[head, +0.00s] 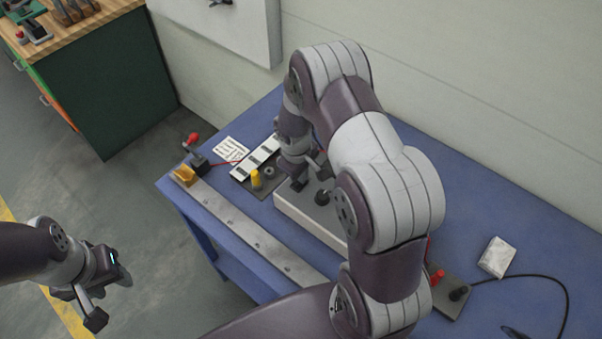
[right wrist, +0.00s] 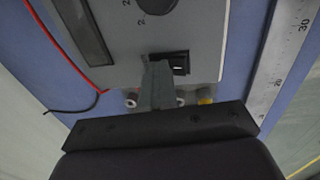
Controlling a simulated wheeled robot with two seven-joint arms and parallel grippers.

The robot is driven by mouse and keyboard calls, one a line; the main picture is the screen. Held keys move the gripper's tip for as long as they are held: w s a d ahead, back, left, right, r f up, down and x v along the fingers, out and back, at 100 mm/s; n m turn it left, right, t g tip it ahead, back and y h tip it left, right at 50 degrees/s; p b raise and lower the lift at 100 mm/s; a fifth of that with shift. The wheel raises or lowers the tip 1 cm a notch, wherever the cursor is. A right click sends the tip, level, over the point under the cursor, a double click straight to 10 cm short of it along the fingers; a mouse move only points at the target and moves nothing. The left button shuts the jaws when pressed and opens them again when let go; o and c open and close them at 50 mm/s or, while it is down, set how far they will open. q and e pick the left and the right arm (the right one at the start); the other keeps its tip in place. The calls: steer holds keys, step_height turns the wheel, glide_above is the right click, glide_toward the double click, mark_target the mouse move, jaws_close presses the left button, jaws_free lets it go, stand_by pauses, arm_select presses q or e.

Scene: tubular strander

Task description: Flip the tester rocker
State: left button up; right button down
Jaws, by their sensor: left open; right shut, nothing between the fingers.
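The tester is a pale box (head: 318,222) on the blue table, partly hidden by my right arm in the head view. Its grey face (right wrist: 210,25) fills the upper right wrist view. The black rocker (right wrist: 181,62) sits near the face's lower edge. My right gripper (right wrist: 155,72) is shut and empty, its fingertips over the face just left of the rocker and overlapping its left edge. I cannot tell whether they touch it. In the head view my right gripper (head: 308,176) is at the tester's far end. My left gripper (head: 100,298) is open and empty, off the table over the floor.
A steel rule (head: 255,237) lies along the table's front edge. A red-knobbed lever (head: 194,140) and yellow post (head: 256,179) stand at the far left. A red lead (right wrist: 70,50) runs beside the tester. A white block (head: 497,256) and black cable (head: 562,290) lie right.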

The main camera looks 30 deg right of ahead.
steer(key=shift+s+a+f, duration=0.15)
steer(key=shift+s, duration=0.05)
steer(key=shift+s+a, duration=0.15)
steer(key=shift+a, duration=0.5)
